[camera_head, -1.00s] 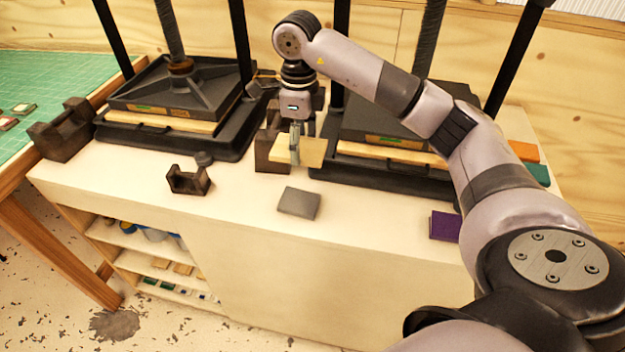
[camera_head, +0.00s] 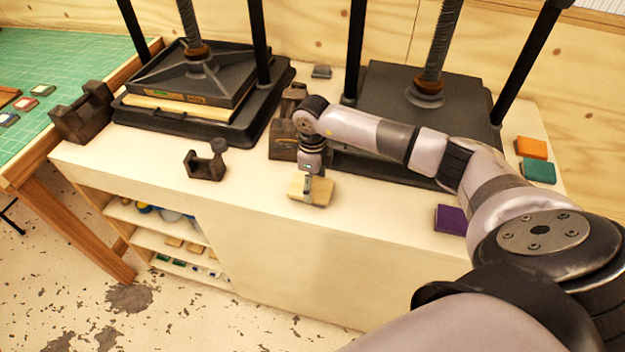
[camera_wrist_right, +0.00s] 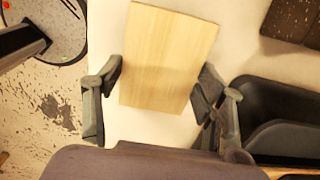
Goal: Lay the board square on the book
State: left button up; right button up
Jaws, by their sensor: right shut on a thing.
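The light wooden board (camera_head: 322,194) is at the front edge of the bench in the head view. My right gripper (camera_head: 308,190) is above it and shut on it. In the wrist view the board (camera_wrist_right: 168,58) lies between the two fingers of the right gripper (camera_wrist_right: 160,80), one at each long side. The grey book is hidden beneath the board, so I cannot tell whether they touch or how square they are. My left gripper is not in view.
A black press (camera_head: 190,85) stands at the left and another (camera_head: 420,110) behind my right arm. A small dark holder (camera_head: 206,164) is left of the board. Purple (camera_head: 450,219), orange (camera_head: 531,147) and teal (camera_head: 539,171) books lie at the right.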

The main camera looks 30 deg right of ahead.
jog(key=o, duration=0.7)
jog(key=shift+f, duration=0.15)
jog(key=o, duration=0.5)
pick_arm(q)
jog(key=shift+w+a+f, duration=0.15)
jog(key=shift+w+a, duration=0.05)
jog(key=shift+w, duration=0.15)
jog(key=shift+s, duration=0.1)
